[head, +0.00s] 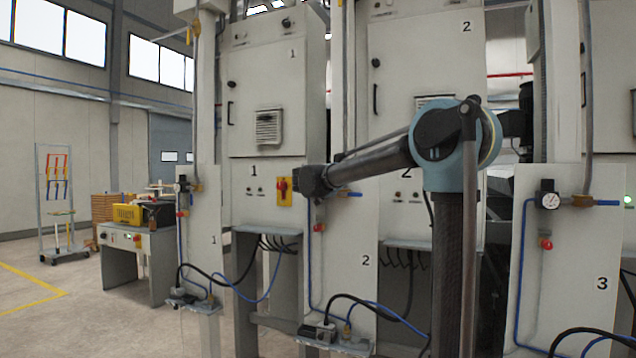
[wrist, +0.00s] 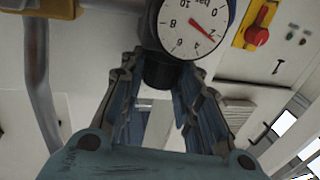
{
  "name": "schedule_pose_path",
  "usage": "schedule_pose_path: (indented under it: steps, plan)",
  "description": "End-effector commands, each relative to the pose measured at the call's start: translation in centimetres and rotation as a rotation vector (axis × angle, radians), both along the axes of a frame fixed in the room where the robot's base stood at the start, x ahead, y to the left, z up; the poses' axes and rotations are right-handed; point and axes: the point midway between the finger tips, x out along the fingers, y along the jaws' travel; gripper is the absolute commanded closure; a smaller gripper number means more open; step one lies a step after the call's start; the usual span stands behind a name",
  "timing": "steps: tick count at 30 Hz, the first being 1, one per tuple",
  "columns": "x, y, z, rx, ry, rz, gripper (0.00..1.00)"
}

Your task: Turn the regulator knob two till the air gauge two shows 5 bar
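In the wrist view, air gauge two (wrist: 194,24) is a round white dial, seen upside down and cut by the top edge. Its red needle points close to the 2 mark. The black regulator knob two (wrist: 160,73) sits directly under the gauge body. My gripper (wrist: 160,85) has its two fingers spread on either side of the knob. I see no clear contact with it. In the head view, my gripper (head: 308,182) is at the upper left of panel 2 (head: 350,270) and hides the gauge and knob there.
A red-and-yellow switch (head: 284,189) is close beside my gripper. A red button (head: 318,228) and blue hose are below it. Panel 3 (head: 560,260) with its own gauge (head: 550,200) stands at right. A cabinet (head: 275,90) rises behind. Open floor (head: 60,310) is at left.

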Motion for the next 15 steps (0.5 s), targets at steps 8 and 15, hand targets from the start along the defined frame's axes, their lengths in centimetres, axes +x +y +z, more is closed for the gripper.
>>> schedule_pose_path:
  steps: [8,15]
  plan:
    - [-0.07,0.48,0.01,0.000,0.000,0.000,0.94]
    - [-0.08,0.38,-0.01,0.000,0.000,-0.007,0.94]
